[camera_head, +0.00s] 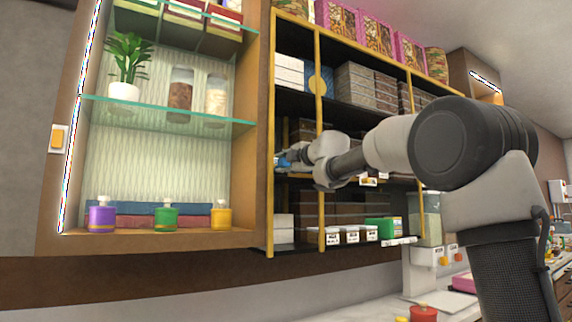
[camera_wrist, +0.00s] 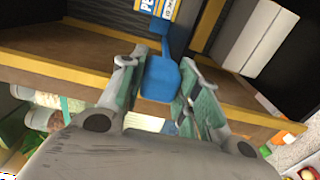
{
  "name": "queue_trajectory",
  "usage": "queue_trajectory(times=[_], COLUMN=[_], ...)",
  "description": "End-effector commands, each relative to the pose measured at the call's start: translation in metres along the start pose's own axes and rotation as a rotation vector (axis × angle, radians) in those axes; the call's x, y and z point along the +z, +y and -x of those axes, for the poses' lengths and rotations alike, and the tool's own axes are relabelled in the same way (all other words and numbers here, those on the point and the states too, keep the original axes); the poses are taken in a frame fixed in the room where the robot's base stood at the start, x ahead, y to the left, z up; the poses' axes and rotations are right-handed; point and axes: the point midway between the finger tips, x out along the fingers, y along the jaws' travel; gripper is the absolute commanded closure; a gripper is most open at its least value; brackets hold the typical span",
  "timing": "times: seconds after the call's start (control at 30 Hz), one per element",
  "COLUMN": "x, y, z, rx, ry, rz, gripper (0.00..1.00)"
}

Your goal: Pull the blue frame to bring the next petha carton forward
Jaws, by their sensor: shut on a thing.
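The blue frame (camera_wrist: 160,80) shows in the wrist view as a blue block with a narrow stem reaching back into the shelf. My gripper (camera_wrist: 164,62) is shut on the block, with one finger on each side. Behind the stem is part of a carton (camera_wrist: 157,8) with yellow, white and blue print and the letters "PE"; the rest is cut off. In the head view my gripper (camera_head: 293,161) is at the left bay of the middle shelf, with a small patch of the blue frame (camera_head: 282,162) at its tip. The frame's far part is hidden.
Yellow uprights (camera_head: 320,90) border the narrow bay. A wooden shelf edge (camera_wrist: 60,60) runs close to the fingers in the wrist view. Grey boxes (camera_head: 355,90) fill the shelf above, and white boxes (camera_wrist: 254,38) stand right of the frame. A glass-shelved display case (camera_head: 170,125) is at left.

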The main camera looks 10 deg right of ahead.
Motion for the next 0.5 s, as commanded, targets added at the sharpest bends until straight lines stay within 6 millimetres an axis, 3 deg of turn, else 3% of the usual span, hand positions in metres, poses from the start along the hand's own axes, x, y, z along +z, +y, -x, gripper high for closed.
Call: queue_trajectory(times=[0.5], x=[0.0], y=[0.0], z=[0.018], rx=[-0.001], ry=[0.0], rz=[0.001], gripper=[0.81])
